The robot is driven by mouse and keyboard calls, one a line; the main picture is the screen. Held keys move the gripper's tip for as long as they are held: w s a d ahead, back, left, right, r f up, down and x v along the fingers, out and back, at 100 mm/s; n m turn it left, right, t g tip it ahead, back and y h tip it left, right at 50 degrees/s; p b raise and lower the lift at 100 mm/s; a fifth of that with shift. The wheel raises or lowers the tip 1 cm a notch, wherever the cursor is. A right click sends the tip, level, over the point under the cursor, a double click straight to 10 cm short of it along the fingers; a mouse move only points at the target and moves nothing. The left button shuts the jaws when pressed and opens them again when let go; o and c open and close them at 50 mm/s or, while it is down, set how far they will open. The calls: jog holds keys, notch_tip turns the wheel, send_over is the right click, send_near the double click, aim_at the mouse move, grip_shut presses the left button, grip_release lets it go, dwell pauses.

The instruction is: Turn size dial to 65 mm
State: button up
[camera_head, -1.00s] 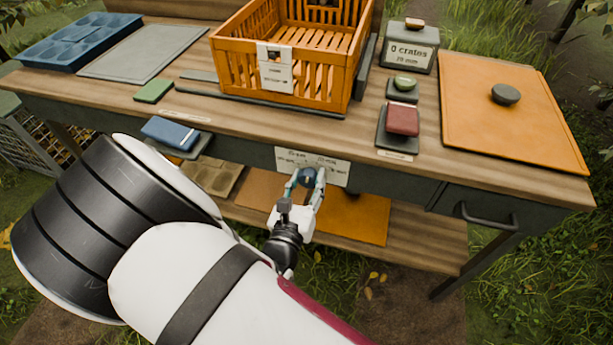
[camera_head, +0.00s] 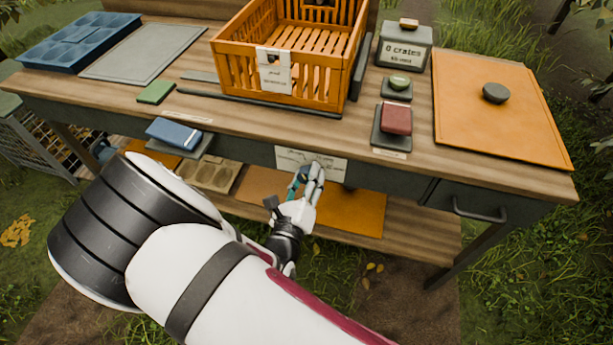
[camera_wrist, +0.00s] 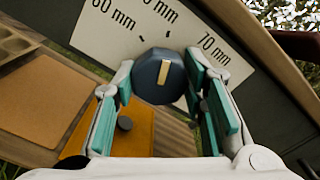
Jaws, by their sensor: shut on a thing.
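The dark blue-grey size dial (camera_wrist: 151,78) with a pale pointer bar is on the bench's front, in the wrist view. Its white scale plate (camera_wrist: 110,35) shows 60 mm at left, 70 mm at right and a partly cropped label between. The pointer bar aims up, roughly toward the middle label. My gripper (camera_wrist: 165,80) is shut on the dial, one teal-padded finger on each side. In the head view my gripper (camera_head: 307,177) is tilted at the plate (camera_head: 325,163) and hides most of the dial. The display box (camera_head: 402,52) reads "0 crates" and a small lower line that looks like 65 mm.
An orange crate (camera_head: 235,77) stands on the bench top above. A drawer handle (camera_head: 478,212) sticks out right of the dial. A shelf (camera_head: 410,232) runs below.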

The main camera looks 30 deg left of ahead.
aim_at(306, 172)
jog(key=o, duration=1.2)
jog(key=shift+c, duration=0.2)
notch_tip(306, 172, up, 10)
jog(key=shift+f, duration=0.1)
